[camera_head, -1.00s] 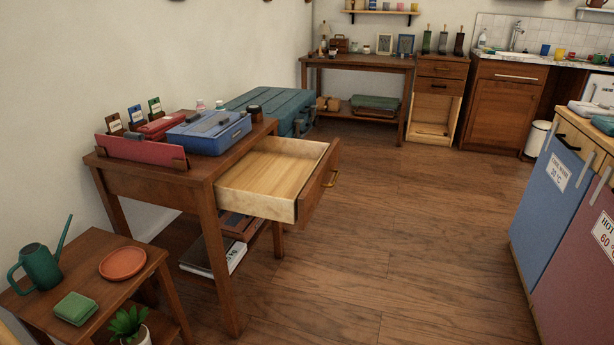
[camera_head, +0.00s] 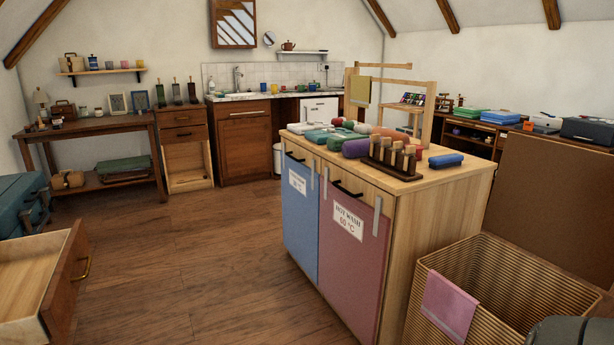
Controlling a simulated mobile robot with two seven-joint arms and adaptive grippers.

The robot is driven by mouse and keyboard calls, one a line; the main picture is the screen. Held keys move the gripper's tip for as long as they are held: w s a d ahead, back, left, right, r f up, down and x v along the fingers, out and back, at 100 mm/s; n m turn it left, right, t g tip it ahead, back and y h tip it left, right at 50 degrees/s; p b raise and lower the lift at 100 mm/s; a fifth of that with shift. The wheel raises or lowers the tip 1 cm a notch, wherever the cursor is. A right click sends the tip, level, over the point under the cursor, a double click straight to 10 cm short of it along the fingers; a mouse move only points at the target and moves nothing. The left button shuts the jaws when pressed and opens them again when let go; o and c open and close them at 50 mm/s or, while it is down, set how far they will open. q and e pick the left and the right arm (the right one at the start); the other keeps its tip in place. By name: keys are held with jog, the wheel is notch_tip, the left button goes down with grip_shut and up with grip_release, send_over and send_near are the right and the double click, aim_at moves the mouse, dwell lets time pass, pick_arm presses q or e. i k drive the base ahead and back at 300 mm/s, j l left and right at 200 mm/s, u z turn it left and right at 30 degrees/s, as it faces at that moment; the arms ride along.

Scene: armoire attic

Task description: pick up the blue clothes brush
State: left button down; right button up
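A small blue oblong thing (camera_head: 446,160), which looks like a clothes brush, lies on the wooden top of the laundry cabinet (camera_head: 440,190), near its right end. It lies apart from a dark rack (camera_head: 392,172) with several upright wooden pegs or handles just left of it. It is too small to make out bristles for certain. Neither of my grippers is in view.
Folded cloths (camera_head: 335,140) lie on the cabinet top. A wicker hamper (camera_head: 490,290) with a pink towel (camera_head: 449,305) stands at the cabinet's right. An open drawer (camera_head: 35,280) juts out at left. The wooden floor (camera_head: 190,265) between is clear.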

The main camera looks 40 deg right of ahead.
aim_at(453, 160)
jog(key=i+j, duration=0.5)
jog(key=z, duration=0.85)
jog(key=i+j+z, duration=0.1)
jog(key=z, duration=0.3)
jog(key=j+z, duration=0.1)
jog(key=z, duration=0.75)
jog(key=j+z, duration=0.1)
jog(key=z, duration=0.3)
